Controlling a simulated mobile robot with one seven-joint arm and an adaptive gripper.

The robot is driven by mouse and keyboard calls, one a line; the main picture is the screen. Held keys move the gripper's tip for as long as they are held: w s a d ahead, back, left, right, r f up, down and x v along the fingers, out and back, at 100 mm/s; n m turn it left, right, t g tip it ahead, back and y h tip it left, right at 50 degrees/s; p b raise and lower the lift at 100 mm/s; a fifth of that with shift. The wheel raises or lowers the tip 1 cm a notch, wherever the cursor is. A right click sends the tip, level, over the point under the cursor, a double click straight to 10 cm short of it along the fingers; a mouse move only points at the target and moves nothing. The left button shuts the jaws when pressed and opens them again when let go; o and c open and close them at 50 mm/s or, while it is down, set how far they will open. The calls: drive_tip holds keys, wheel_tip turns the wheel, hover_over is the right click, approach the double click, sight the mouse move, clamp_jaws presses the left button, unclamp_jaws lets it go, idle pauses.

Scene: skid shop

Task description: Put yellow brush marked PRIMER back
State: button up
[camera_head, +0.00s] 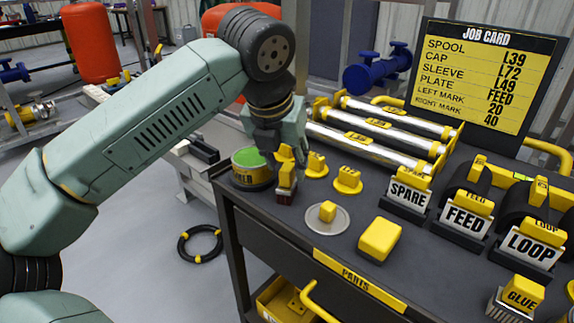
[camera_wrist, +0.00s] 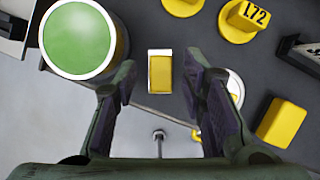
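A yellow brush (camera_head: 287,180) with dark reddish bristles stands on the dark cart top, just right of a can of green paint (camera_head: 253,170). No PRIMER lettering is readable on it. My gripper (camera_head: 278,143) is above the brush, pointing down. In the wrist view, the brush (camera_wrist: 160,72) shows from above as a yellow block with pale ends, between the spread fingertips of my gripper (camera_wrist: 160,85). A gap shows on both sides of it. The green can (camera_wrist: 82,40) is at upper left there. A second brush, marked GLUE (camera_head: 522,292), stands at the front right.
Yellow caps (camera_head: 347,181) stand behind the brush. A round plate with a yellow knob (camera_head: 327,211) and a yellow block (camera_head: 379,240) lie to its right. SPARE (camera_head: 408,195), FEED (camera_head: 465,219) and LOOP (camera_head: 533,248) signs and metal spools (camera_head: 375,138) fill the back and right.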

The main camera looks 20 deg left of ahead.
drive_tip(key=v, duration=1)
drive_tip(key=shift+r, duration=0.2)
drive_tip(key=shift+d, duration=0.15)
